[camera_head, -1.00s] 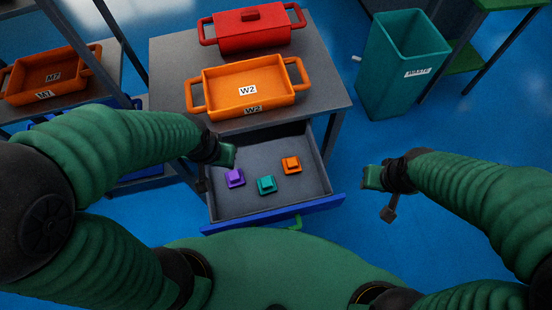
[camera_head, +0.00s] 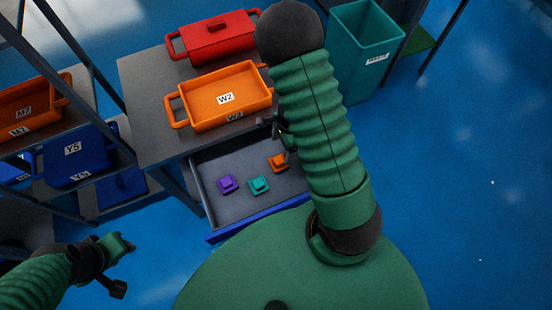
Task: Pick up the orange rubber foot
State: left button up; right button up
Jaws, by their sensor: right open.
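The orange rubber foot (camera_head: 278,163) sits in the open drawer, toward its right side, partly hidden by my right arm. A purple foot (camera_head: 228,184) and a teal foot (camera_head: 259,185) lie to its left in the same drawer. My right gripper (camera_head: 283,140) is above the orange foot, open, and mostly covered by my own arm. I see no grip on the foot, and whether a finger touches it I cannot tell. My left gripper (camera_head: 121,244) is at the lower left, outside the drawer and away from the feet; its jaw opening is unclear.
The grey drawer (camera_head: 235,207) with a blue front hangs below a table (camera_head: 146,98). An orange W2 tray (camera_head: 207,110) and a red box (camera_head: 215,41) stand on the table. A shelf with blue bins (camera_head: 72,156) is left; a teal bin (camera_head: 366,42) is at back right.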

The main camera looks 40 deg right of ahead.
jog(key=b, duration=0.1)
send_over(279, 160)
jog(key=f, duration=0.4)
jog(key=shift+s+d+f, duration=0.1)
jog(key=shift+s+f, duration=0.15)
jog(key=f, duration=0.1)
jog(key=d+f, duration=0.1)
jog(key=f, duration=0.1)
jog(key=shift+w+f+b, duration=0.2)
jog(key=shift+f+b, duration=0.05)
jog(key=shift+b, duration=0.1)
jog(key=f, duration=0.2)
jog(key=shift+a+f+b, duration=0.35)
jog(key=shift+w+a+f, duration=0.1)
jog(key=shift+a, duration=0.45)
jog(key=shift+c, duration=1)
jog(key=shift+d, duration=0.4)
jog(key=c, duration=1)
jog(key=shift+c, duration=1)
pick_arm(q)
jog(key=f, duration=0.3)
jog(key=shift+d, duration=0.3)
pick_arm(e)
jog(key=shift+a, duration=0.2)
jog(key=shift+c, duration=0.7)
